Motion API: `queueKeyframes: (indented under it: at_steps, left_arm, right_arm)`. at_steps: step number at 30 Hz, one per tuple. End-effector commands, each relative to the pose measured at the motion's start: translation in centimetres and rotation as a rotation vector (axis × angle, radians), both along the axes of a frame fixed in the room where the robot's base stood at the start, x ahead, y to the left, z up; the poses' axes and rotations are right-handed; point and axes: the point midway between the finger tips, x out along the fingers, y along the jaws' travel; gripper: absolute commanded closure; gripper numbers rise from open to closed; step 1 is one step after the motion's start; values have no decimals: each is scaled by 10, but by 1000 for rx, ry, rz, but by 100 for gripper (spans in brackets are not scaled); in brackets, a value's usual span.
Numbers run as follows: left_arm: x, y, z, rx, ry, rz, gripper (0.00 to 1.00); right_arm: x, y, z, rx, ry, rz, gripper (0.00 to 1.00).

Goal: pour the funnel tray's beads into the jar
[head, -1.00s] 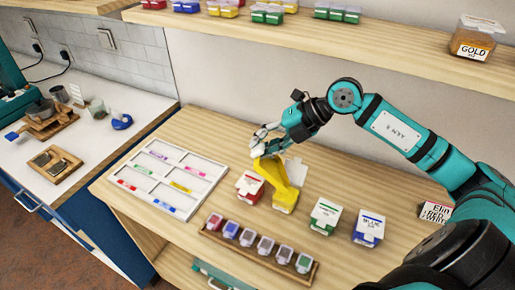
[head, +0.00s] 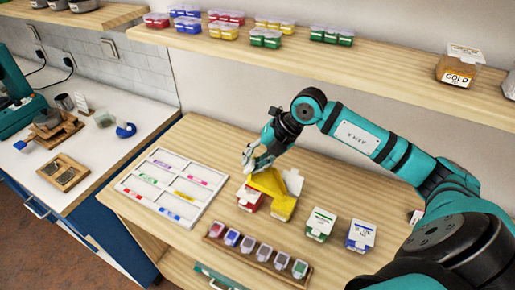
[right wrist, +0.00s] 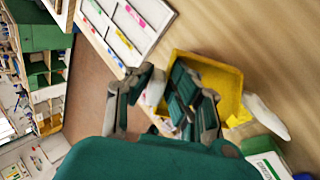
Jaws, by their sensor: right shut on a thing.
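The yellow funnel tray (head: 268,182) is held over the worktable. My right gripper (head: 250,160) is shut on its left end. The tray's right end is above the yellow jar (head: 283,210), whose pale lid (head: 294,181) stands open behind it. In the right wrist view the tray (right wrist: 229,83) shows its yellow inside, partly hidden by my fingers (right wrist: 163,85). I cannot make out any beads in the tray or tell how full the jar is. My left gripper is not in view.
A red jar (head: 247,203) stands close left of the yellow one, partly under the tray. Green (head: 320,226) and blue (head: 361,238) jars stand to the right. A white divided board (head: 210,207) lies left, and a wooden rack (head: 232,250) of small containers is in front.

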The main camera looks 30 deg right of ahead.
Motion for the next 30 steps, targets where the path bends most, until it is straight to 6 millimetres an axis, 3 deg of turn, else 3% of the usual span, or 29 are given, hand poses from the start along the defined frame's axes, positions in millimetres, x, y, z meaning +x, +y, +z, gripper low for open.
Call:
queueKeyframes:
  at_steps: [1,8,17,21,30]
  left_arm:
    - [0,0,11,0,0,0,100]
    - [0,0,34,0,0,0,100]
    - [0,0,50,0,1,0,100]
    - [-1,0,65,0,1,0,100]
    - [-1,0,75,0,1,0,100]
  right_arm:
    - [2,4,4,-16,16,2,100]
    - [11,14,-10,-134,105,4,100]
    - [24,31,-34,-319,250,2,100]
    - [28,33,-19,-361,283,2,100]
    - [33,36,-9,-417,328,0,100]
